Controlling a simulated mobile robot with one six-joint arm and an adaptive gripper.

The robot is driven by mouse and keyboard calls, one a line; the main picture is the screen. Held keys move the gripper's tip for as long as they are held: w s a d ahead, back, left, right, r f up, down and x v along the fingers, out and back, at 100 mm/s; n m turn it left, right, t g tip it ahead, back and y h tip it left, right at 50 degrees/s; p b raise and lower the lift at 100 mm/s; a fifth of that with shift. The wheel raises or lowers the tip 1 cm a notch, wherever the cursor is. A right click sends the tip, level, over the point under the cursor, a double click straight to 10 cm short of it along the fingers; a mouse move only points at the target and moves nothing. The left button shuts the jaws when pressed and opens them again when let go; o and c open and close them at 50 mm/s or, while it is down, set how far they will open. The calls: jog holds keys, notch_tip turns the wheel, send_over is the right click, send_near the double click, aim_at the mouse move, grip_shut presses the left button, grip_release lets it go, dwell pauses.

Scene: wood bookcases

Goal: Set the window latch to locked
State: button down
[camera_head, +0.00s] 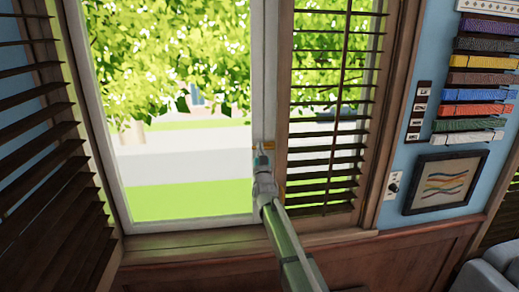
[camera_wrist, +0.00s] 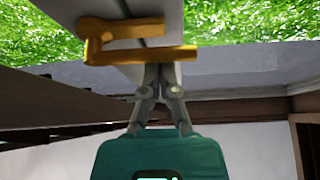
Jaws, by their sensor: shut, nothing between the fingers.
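The brass-coloured window latch (camera_wrist: 145,55) is mounted on the pale window frame in the wrist view. It shows two roughly parallel bars joined by a bent piece at the left; the longer bar runs across just in front of my fingertips. In the head view the latch (camera_head: 266,145) is a small yellow piece on the upright between the two window panes. My gripper (camera_wrist: 163,68) is shut and empty, with its tips at or just beside the longer bar. I cannot tell whether they touch. My gripper (camera_head: 261,152) partly hides the latch in the head view.
Dark slatted shutters stand at the left (camera_head: 60,190) and over the right pane (camera_head: 325,140). A wooden sill (camera_head: 190,242) runs below the window. A framed picture (camera_head: 445,182) and a switch plate (camera_head: 393,186) are on the blue wall at right.

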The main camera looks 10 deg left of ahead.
jog(key=s+d+f+b, duration=0.1)
jog(key=s+d, duration=0.1)
jog(key=s, duration=0.7)
jog(key=shift+d+f+b, duration=0.2)
jog(key=shift+d+b, duration=0.1)
jog(key=shift+d, duration=0.1)
dwell(0.4)
jog(key=shift+r+n+p, duration=0.3)
jog(key=shift+r, duration=0.05)
jog(key=shift+w, duration=0.15)
dwell(0.3)
jog(key=p+x, duration=0.5)
jog(key=x, duration=0.5)
jog(key=shift+w+a+f+b, duration=0.1)
jog(key=shift+a+f+b, duration=0.05)
jog(key=shift+f+b, duration=0.8)
jog(key=shift+w+a+f+b, duration=0.1)
jog(key=shift+a+f+b, duration=0.1)
jog(key=shift+f+b, duration=0.75)
